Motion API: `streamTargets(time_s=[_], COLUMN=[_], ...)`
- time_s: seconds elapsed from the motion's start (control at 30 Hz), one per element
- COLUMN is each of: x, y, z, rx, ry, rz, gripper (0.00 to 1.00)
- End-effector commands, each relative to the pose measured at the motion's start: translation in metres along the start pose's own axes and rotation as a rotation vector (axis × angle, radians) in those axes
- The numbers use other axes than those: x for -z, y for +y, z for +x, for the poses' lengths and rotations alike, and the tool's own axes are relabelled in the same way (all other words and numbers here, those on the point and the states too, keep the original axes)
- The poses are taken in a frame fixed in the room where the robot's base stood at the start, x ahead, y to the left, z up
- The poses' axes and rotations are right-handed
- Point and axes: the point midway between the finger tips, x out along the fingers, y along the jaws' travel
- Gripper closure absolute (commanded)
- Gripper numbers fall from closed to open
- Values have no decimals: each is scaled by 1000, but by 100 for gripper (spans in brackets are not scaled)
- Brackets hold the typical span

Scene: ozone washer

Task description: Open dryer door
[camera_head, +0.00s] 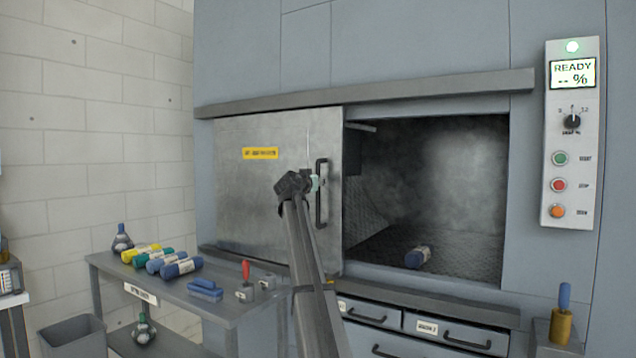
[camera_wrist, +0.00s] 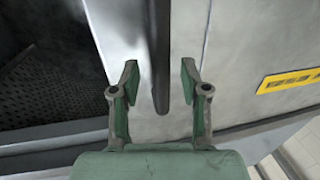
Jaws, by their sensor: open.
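The dryer door (camera_head: 265,190) is a grey metal sliding panel with a yellow label, standing to the left of the opening. The opening is uncovered on the right and shows a dark chamber (camera_head: 450,190). The door's dark vertical bar handle (camera_head: 321,195) is near its right edge. My gripper (camera_head: 314,184) is at the handle in the head view, partly hidden by my arm. In the wrist view my gripper (camera_wrist: 161,85) is open, with one green-padded finger on each side of the handle (camera_wrist: 160,50). Both fingers appear apart from the bar.
A control panel (camera_head: 572,135) reading READY is at the right. A grey table (camera_head: 215,311) at the left holds several rolls, a flask and a brush. Drawers (camera_head: 455,333) sit below the opening.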

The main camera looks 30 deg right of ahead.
Motion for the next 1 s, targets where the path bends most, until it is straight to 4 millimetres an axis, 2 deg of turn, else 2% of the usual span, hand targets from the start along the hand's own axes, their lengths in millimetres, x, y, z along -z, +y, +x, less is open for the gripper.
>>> streamTargets(time_s=[0.3, 0.5, 0.67, 1.0], x=[-2, 0, 0, 0], y=[1, 1, 0, 0], z=[-62, -92, -101, -100], rx=[2, 0, 0, 0], ry=[1, 1, 1, 1], rz=[1, 0, 0, 0], gripper=[55, 55, 55, 55])
